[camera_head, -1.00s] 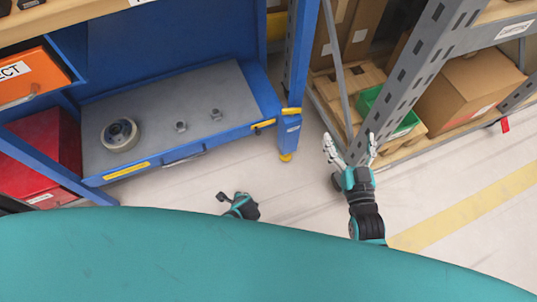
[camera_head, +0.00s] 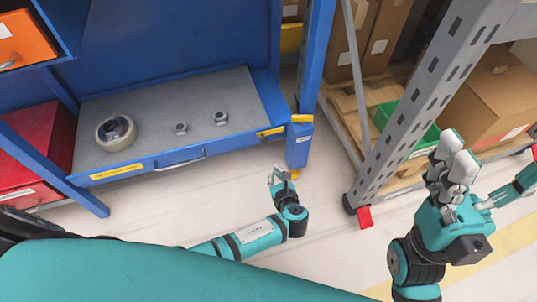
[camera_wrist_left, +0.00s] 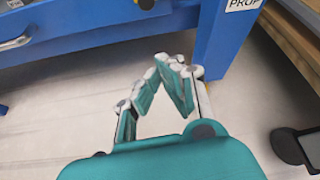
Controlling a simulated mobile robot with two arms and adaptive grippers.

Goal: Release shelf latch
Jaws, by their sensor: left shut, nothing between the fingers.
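A blue block with a white label (camera_head: 299,146) and a yellow cap (camera_head: 301,118) sits at the foot of the blue bench's right post. It may be the latch, but I cannot tell for sure. My left gripper (camera_head: 279,174) is shut and empty, just in front of and below this block. In the left wrist view its fingertips (camera_wrist_left: 167,62) meet in front of the blue post (camera_wrist_left: 225,45), apart from it as far as I can tell. A label reading "PROP" (camera_wrist_left: 243,4) shows at the top. My right gripper (camera_head: 484,165) is open and empty, its fingers spread, in front of the grey rack.
The blue bench has a grey shelf (camera_head: 165,90) with a tape roll (camera_head: 116,132) and two nuts. A red box (camera_head: 35,150) stands at left. A grey rack post (camera_head: 425,95) with a red foot and cardboard boxes (camera_head: 490,105) is at right. The floor between is clear.

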